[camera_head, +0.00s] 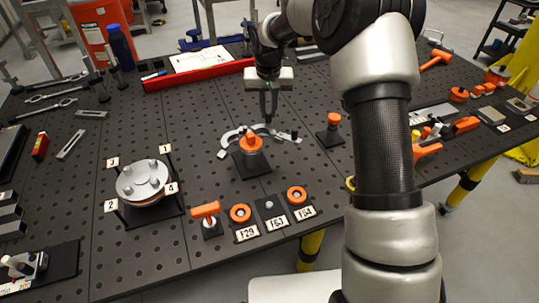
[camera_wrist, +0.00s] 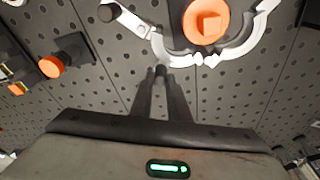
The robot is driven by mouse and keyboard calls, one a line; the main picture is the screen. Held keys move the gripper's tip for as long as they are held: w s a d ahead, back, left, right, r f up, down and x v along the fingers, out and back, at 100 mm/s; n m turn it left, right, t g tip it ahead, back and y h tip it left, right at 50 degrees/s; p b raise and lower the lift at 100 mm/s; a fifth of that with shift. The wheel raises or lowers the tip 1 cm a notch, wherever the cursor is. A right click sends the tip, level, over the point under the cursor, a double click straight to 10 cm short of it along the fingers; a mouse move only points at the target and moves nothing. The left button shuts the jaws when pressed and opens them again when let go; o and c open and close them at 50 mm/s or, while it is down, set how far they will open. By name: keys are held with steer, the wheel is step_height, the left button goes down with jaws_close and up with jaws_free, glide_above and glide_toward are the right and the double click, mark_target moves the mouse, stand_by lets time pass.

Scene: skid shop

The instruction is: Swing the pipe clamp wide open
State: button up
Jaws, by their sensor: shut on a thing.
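The pipe clamp (camera_head: 230,137) has curved silver arms around an orange centre piece (camera_head: 251,142) on a black base plate (camera_head: 248,167). Its arms spread to the left and right in the head view. One arm ends in a black tip (camera_head: 294,135). In the wrist view the silver clamp (camera_wrist: 215,57) curves around the orange piece (camera_wrist: 205,20), and the black tip (camera_wrist: 107,12) is at upper left. My gripper (camera_head: 268,118) points down at the clamp's right arm. In the wrist view its fingers (camera_wrist: 160,72) are close together at the silver arm and hide their contact.
An orange knob on a black block (camera_head: 333,121) stands right of the clamp. A round plate fixture (camera_head: 143,182) stands at left. Orange rings (camera_head: 240,213) and an orange-handled part (camera_head: 206,211) sit in front. A red bar (camera_head: 200,74) lies behind.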

steer(key=shift+a, duration=0.25)
steer(key=shift+w+a+p, duration=0.3)
steer(key=shift+w+a, duration=0.1)
steer(key=shift+w, duration=0.25)
steer(key=shift+a, duration=0.1)
steer(key=shift+w+a, duration=0.25)
steer(key=shift+a, duration=0.05)
steer(key=o, duration=0.9)
steer(key=shift+c, duration=0.2)
steer(key=shift+d, duration=0.1)
steer(key=shift+o, duration=1.3)
steer(key=shift+d, duration=0.1)
